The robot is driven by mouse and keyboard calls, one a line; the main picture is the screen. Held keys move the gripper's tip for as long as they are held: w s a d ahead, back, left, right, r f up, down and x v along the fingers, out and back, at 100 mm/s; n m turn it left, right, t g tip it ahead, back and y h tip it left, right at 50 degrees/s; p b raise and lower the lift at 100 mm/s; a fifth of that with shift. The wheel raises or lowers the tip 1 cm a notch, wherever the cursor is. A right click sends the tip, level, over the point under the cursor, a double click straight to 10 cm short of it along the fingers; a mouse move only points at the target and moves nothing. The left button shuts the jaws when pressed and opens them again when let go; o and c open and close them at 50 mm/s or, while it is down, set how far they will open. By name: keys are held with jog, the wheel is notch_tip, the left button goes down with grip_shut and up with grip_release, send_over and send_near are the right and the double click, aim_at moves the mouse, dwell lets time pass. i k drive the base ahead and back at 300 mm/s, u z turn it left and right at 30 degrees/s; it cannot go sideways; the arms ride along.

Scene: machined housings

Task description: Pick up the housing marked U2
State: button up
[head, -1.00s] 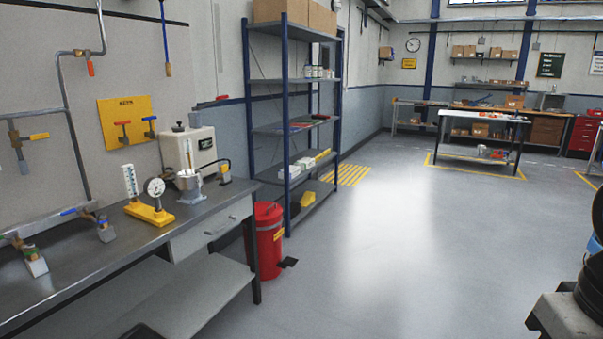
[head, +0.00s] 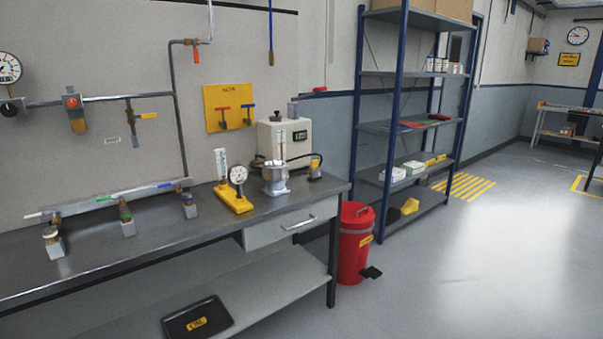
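No housing with a readable U2 mark shows in the head view. On the steel workbench (head: 150,244) at the left stand several small grey blocks with fittings on top, including a left one (head: 54,243), a middle one (head: 126,220) and a right one (head: 189,205). I cannot read any marks on them, nor tell whether they are housings. My gripper is not in view.
A yellow-based gauge stand (head: 233,198), a metal pot-like device (head: 275,178) and a beige machine (head: 290,136) stand on the bench. A red bin (head: 354,250) and a blue-framed shelf (head: 383,130) stand to its right. The floor (head: 480,270) at right is clear.

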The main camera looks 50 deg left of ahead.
aim_at(275, 173)
jog(key=i, duration=3.75)
jog(key=u, duration=3.55)
jog(key=k, duration=0.6)
jog(key=z, duration=0.55)
jog(key=i, duration=0.7)
jog(key=z, duration=0.3)
